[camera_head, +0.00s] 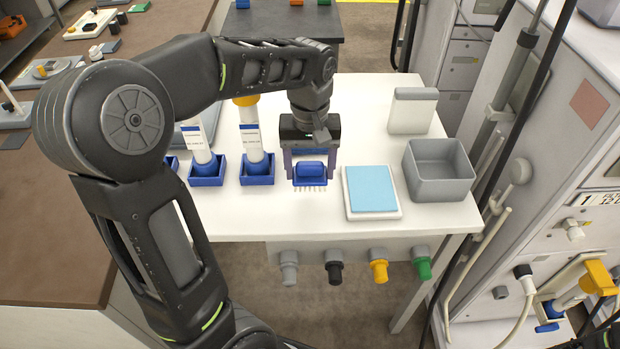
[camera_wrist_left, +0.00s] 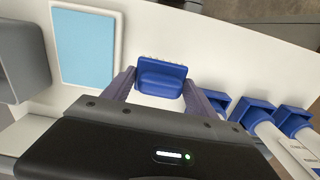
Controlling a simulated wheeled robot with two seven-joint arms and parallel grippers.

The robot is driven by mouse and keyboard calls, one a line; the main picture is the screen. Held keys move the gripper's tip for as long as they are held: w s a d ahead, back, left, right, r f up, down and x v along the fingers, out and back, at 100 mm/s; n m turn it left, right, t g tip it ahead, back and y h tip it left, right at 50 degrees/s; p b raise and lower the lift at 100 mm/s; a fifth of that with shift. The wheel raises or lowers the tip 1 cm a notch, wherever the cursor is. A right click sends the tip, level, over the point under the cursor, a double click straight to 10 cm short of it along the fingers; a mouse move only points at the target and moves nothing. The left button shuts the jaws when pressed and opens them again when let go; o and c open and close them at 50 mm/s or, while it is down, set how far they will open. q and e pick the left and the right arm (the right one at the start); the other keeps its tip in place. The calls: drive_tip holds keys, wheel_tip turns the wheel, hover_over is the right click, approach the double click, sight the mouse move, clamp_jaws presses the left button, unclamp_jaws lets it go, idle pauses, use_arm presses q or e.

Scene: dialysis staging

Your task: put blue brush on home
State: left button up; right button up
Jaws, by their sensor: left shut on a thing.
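The blue brush (camera_head: 311,182) with pale bristles is between the two fingers of my left gripper (camera_head: 310,168), over the white table. In the left wrist view the brush (camera_wrist_left: 161,77) sits between the fingertips, one on each side, and its bristles show along its far edge. My left gripper is shut on it. I cannot tell whether the bristles touch the table. A white tray with a light blue pad (camera_head: 373,189) lies just right of the brush. No spot is labelled home. My right gripper is not in view.
A grey open bin (camera_head: 439,170) stands right of the pad, with a white-grey container (camera_head: 412,110) behind it. Blue holders with upright white bottles (camera_head: 251,140) stand left of the brush. Coloured knobs (camera_head: 379,270) line the table's front. Machines stand at the right.

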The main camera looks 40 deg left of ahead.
sight(310, 179)
use_arm(q)
drive_tip(key=shift+f, duration=0.1)
drive_tip(key=shift+f, duration=1.75)
drive_tip(key=shift+f, duration=0.15)
drive_tip(key=o, duration=1.6)
wheel_tip(310, 179, up, 12)
drive_tip(key=shift+r, duration=0.15)
